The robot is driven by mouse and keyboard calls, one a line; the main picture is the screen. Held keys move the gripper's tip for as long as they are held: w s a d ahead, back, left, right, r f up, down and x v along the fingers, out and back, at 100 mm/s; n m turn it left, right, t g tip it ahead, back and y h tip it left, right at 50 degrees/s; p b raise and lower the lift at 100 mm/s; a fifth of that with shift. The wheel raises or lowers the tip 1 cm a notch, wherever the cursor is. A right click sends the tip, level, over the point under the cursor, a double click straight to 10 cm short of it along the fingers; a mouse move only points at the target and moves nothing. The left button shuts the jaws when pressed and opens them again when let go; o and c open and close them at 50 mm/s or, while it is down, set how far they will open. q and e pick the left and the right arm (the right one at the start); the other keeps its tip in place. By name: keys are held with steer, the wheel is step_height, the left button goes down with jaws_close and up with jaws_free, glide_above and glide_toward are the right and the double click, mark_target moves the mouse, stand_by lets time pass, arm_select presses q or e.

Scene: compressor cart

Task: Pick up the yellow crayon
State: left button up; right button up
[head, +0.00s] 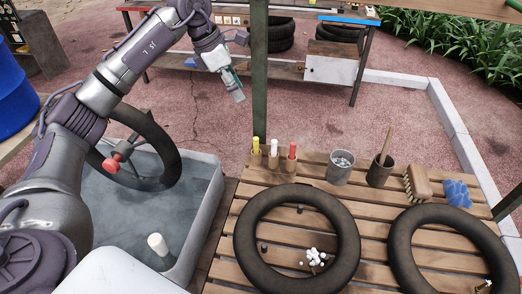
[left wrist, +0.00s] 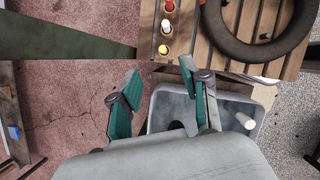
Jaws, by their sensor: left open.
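The yellow crayon (head: 256,145) stands upright in a small wooden holder at the back left corner of the slatted table, left of a white crayon (head: 274,147) and a red crayon (head: 292,150). In the left wrist view the yellow crayon (left wrist: 163,49) shows at the table's edge, above the gap between my fingers. My left gripper (head: 238,94) is open and empty, up above and to the left of the crayon, apart from it. Its green fingers (left wrist: 158,96) are spread in the left wrist view. My right gripper is in neither view.
A green post (head: 259,70) rises just behind the crayons. A metal cup (head: 340,168) and a dark cup with a stick (head: 380,172) stand to the right. Tyres (head: 297,238) lie on the table. A water tub (head: 205,215) is at the left.

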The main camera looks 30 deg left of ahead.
arm_select(q)
step_height(320, 180, down, 4)
steer(key=b, duration=0.4)
glide_toward(255, 138)
steer(key=x, duration=0.5)
steer(key=shift+w+d, duration=0.1)
steer(key=shift+d, duration=0.15)
steer(key=p+x, duration=0.1)
steer(key=x, duration=0.4)
steer(key=shift+a+f, duration=0.15)
steer(key=shift+f, duration=0.05)
jaws_close()
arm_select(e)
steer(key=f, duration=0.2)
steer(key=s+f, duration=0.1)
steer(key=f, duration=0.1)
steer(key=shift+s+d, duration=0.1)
